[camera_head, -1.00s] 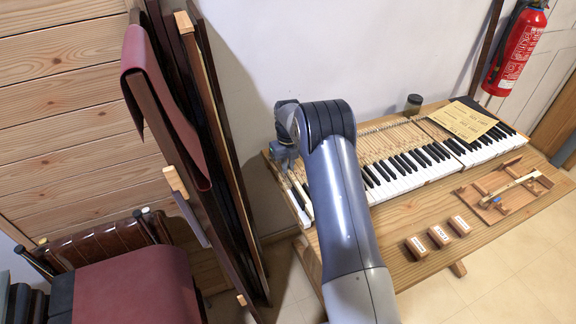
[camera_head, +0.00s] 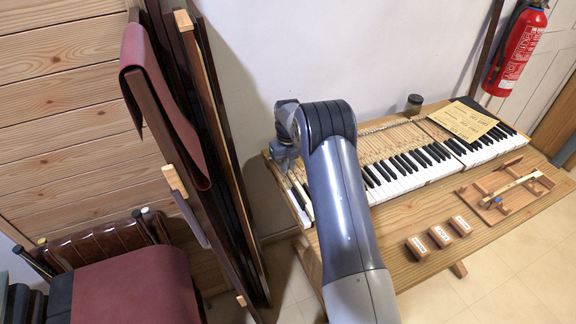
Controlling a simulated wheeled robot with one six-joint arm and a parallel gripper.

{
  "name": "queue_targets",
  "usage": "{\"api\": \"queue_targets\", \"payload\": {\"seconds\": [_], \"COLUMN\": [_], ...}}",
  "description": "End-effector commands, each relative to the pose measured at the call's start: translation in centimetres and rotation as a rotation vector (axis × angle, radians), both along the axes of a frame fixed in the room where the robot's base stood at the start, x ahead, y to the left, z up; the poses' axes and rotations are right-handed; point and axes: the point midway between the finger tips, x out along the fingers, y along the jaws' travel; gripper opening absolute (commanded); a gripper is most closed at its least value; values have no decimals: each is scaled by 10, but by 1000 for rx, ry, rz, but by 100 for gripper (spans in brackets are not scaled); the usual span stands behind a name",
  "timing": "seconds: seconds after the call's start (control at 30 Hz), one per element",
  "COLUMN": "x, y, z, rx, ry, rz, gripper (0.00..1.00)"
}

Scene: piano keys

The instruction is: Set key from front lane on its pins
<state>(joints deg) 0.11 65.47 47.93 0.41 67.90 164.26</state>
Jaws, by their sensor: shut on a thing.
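The keyboard frame (camera_head: 405,170) lies on the wooden bench, with white and black keys in rows to the right of my arm. My gripper (camera_head: 285,163) points down over the left end of the frame, beside the few keys (camera_head: 300,203) at that end. It is shut on a key, but the held key is hardly told apart from the keys under it. My arm hides the middle-left of the keyboard. The pins under the gripper are too small to make out.
A wooden jig (camera_head: 508,190) with a pale key-like stick sits at the bench's right front. Several small labelled wooden blocks (camera_head: 440,236) stand at the front edge. A dark jar (camera_head: 414,104) and a yellow sheet (camera_head: 462,121) are at the back. Tall panels (camera_head: 190,120) lean left of my gripper.

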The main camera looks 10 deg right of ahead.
Motion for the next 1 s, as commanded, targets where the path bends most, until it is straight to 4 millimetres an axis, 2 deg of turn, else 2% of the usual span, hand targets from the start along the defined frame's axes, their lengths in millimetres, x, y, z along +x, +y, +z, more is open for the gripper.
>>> {"api": "queue_targets", "payload": {"seconds": [1.0], "x": [0], "y": [0], "z": [-12], "rx": [0], "ry": [0], "rz": [0], "gripper": [0]}}
